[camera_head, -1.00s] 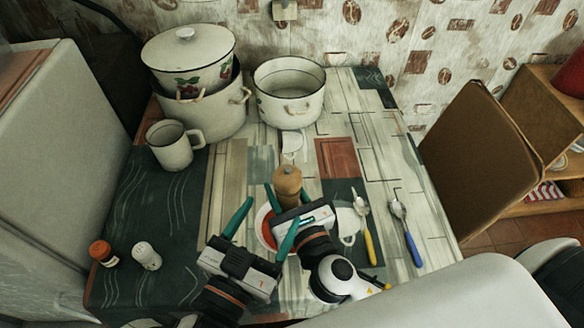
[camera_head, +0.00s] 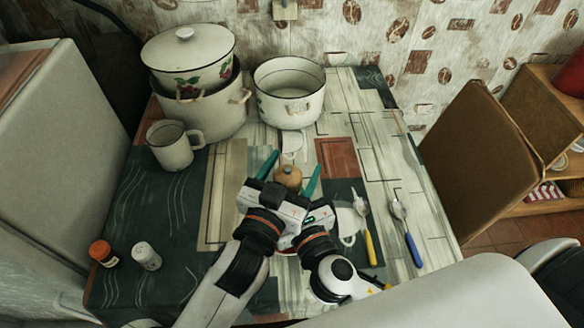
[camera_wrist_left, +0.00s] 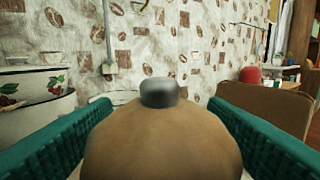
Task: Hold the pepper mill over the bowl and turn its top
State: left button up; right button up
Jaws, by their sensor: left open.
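The pepper mill has a brown wooden rounded top (camera_head: 288,177) that shows between the green fingers of my left gripper (camera_head: 290,172) in the head view. In the left wrist view the brown dome (camera_wrist_left: 162,140) with its grey knob (camera_wrist_left: 159,93) fills the middle, one green finger on each side. My left gripper is open around the top. My right gripper's body (camera_head: 318,212) is beside and partly behind the left one; its fingers are hidden, so its hold on the mill cannot be seen.
White pots (camera_head: 290,98) and a mug (camera_head: 172,147) stand at the back. Two small shakers (camera_head: 146,256) (camera_head: 102,253) stand at the left.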

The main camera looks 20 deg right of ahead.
pick_arm(q)
jog(key=c, duration=1)
jog(key=shift+s+d+m+g+h, duration=0.1)
jog(key=shift+s+m+g+h, duration=0.05)
jog(key=shift+m+g+h, duration=0.75)
jog(key=shift+s+d+m+g+h, duration=0.1)
jog(key=shift+m+g+h, duration=0.6)
jog(key=shift+g, duration=0.4)
jog(key=o, duration=1)
jog(key=shift+a, duration=0.15)
jog(key=v, duration=1.2)
